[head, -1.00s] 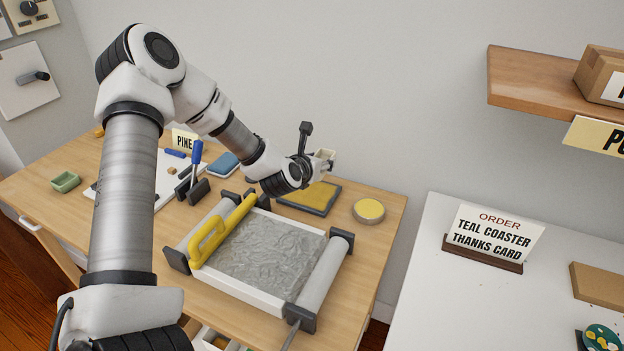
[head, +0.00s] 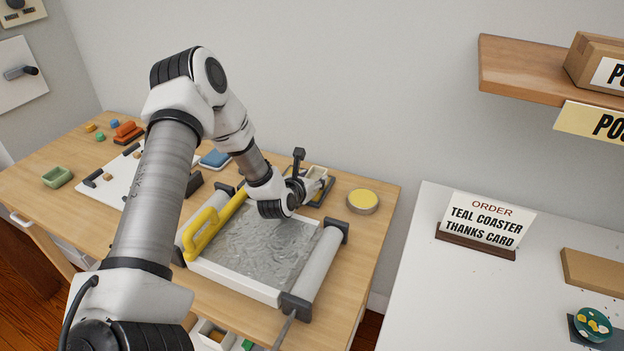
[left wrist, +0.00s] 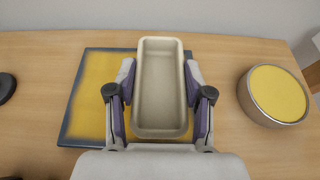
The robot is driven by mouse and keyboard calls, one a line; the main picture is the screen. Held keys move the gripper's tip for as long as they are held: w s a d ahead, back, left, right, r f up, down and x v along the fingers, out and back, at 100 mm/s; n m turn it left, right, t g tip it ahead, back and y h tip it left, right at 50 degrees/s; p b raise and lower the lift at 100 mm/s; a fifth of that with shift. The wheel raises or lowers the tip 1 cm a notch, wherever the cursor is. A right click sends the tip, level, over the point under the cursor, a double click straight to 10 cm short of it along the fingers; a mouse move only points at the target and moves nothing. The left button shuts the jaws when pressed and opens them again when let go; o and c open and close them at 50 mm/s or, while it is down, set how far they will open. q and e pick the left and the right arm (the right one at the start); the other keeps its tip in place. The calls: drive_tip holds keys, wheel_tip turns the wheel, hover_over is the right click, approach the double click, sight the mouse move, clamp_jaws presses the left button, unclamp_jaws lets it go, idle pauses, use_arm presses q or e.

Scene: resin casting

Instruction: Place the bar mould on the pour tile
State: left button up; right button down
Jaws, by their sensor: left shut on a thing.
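The bar mould (left wrist: 161,90) is a cream, empty, open-topped rectangular tray. My left gripper (left wrist: 160,100) is shut on it, one finger on each long side. In the head view the left gripper (head: 312,186) holds the mould (head: 316,173) level at the back of the table. Below it lies a flat yellow tile with a dark rim (left wrist: 90,95), which looks like the pour tile. In the wrist view the mould covers the tile's right part. I cannot tell whether the mould touches the tile. My right gripper is not in view.
A round tin with a yellow top (left wrist: 274,95) stands just right of the tile. A grey-filled tray (head: 262,245) with a yellow handle (head: 205,230) and a roller (head: 318,265) is in front. A blue block (head: 214,159) and a white board (head: 115,188) lie left.

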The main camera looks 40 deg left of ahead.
use_arm(q)
drive_tip(key=o, duration=1.2)
drive_tip(key=shift+c, duration=0.2)
drive_tip(key=shift+r+p, duration=0.25)
drive_tip(key=shift+p, duration=0.15)
drive_tip(key=v, duration=1.2)
drive_tip(key=shift+f+p, duration=0.1)
drive_tip(key=shift+p, duration=0.3)
